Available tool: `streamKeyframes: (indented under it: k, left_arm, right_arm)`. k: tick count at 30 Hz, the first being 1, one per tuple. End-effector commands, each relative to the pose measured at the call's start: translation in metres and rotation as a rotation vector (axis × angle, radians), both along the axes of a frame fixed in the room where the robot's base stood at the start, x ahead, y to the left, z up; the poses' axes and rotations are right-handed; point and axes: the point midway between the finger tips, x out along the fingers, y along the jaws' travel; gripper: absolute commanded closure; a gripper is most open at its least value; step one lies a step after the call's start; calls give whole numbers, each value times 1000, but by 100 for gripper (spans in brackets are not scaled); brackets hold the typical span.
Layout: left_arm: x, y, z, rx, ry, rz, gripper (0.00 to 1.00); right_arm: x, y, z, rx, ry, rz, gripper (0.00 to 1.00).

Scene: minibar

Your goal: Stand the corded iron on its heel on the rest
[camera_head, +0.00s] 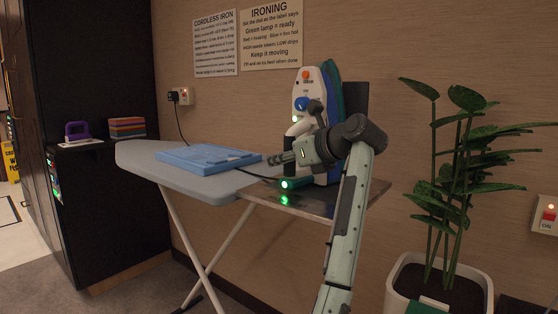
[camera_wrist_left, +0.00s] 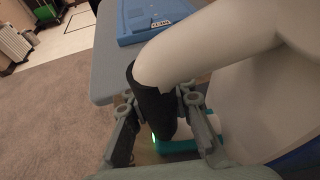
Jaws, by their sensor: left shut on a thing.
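The corded iron (camera_head: 301,88) is white with a blue dial and a blue edge. It stands upright, nose up, at the right end of the ironing board, over the rest (camera_head: 318,204), a flat plate. Its white body and black grip (camera_wrist_left: 155,100) fill much of the left wrist view. My left gripper (camera_head: 283,158) is shut on the black grip, with one finger on each side (camera_wrist_left: 158,118). A teal heel part with a lit green lamp (camera_head: 286,184) shows low down. My arm hides part of the iron, and contact between heel and plate cannot be told. My right gripper is not in view.
A folded blue cloth (camera_head: 208,157) lies on the grey board (camera_head: 140,158). A cord (camera_head: 180,125) runs from the wall socket (camera_head: 181,96) toward the board. A purple iron (camera_head: 77,131) sits on the dark cabinet. A potted plant (camera_head: 440,285) stands at right.

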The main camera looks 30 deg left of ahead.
Motion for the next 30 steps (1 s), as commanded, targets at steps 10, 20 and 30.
streamKeyframes:
  k: [10,20,30]
  left_arm:
    - [0,0,5,3,-11,1,100]
    - [0,0,2,4,-11,0,100]
    - [0,0,-3,4,-11,0,100]
  right_arm:
    - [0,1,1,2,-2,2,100]
    - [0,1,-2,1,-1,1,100]
    - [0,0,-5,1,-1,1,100]
